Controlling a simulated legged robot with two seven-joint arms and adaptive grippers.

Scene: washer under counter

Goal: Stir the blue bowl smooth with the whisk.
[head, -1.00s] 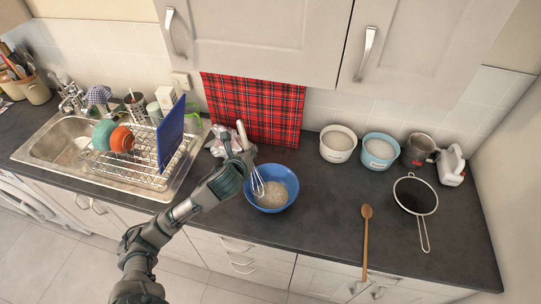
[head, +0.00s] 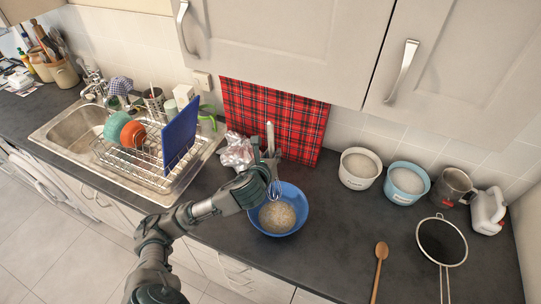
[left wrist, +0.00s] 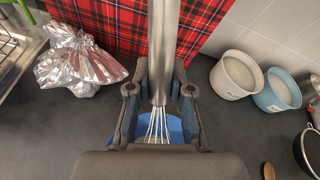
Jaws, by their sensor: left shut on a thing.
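The blue bowl (head: 298,219) stands on the dark counter with a pale, lumpy mixture (head: 277,216) in it. My left gripper (head: 268,160) is over the bowl's back left side, shut on the whisk (head: 270,138). The whisk is held upright by its metal handle, wires down. Its wires (head: 274,190) reach into the bowl at the left; whether they touch the mixture I cannot tell. In the left wrist view the whisk handle (left wrist: 163,50) stands between the fingers, and only part of the blue bowl (left wrist: 176,130) shows behind them. My right gripper is not in view.
A crumpled foil bundle (head: 236,152) lies left of the gripper, and a red tartan board (head: 300,115) leans on the wall behind. A wooden spoon (head: 381,254), a sieve (head: 442,241) and two tubs (head: 359,168) are to the right. A dish rack (head: 150,165) stands left.

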